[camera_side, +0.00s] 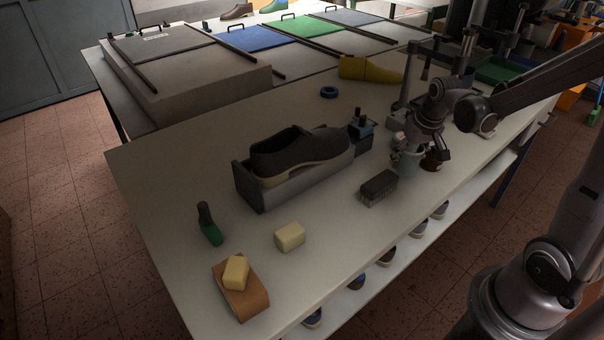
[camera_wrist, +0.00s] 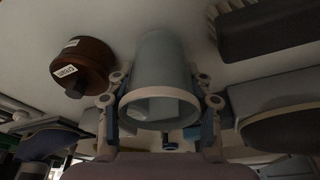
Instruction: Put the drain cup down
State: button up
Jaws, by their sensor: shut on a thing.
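The drain cup (camera_side: 407,162) is a pale grey-blue cup with a light rim. In the wrist view the cup (camera_wrist: 160,62) fills the middle, with its open rim towards the camera. My gripper (camera_side: 416,145) is at the right part of the white table, with its fingers on both sides of the cup. In the wrist view my gripper (camera_wrist: 162,108) is shut on the cup near its rim. The cup's base is low over or on the table; I cannot tell whether it touches.
A brown labelled jar (camera_wrist: 85,66) stands close beside the cup. A dark brush (camera_side: 379,188) lies on the other side. A grey tray (camera_side: 262,198) holds a dark shoe (camera_side: 298,150). A small dark-blue holder (camera_side: 361,134) stands near the tray. Table space in front of the brush is clear.

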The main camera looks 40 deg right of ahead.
aim_at(415, 160)
jog(key=shift+f, duration=0.7)
jog(key=shift+f, duration=0.15)
jog(key=o, duration=1)
jog(key=v, duration=1.2)
jog(key=s+a+n+t, duration=0.1)
jog(key=a, duration=0.4)
jog(key=s+a+n+t+y, duration=0.1)
jog(key=a+n, duration=0.1)
jog(key=a, duration=0.3)
jog(key=s+a+n+t, duration=0.2)
jog(key=a, duration=0.3)
jog(key=shift+a+f, duration=0.1)
jog(key=shift+a, duration=0.1)
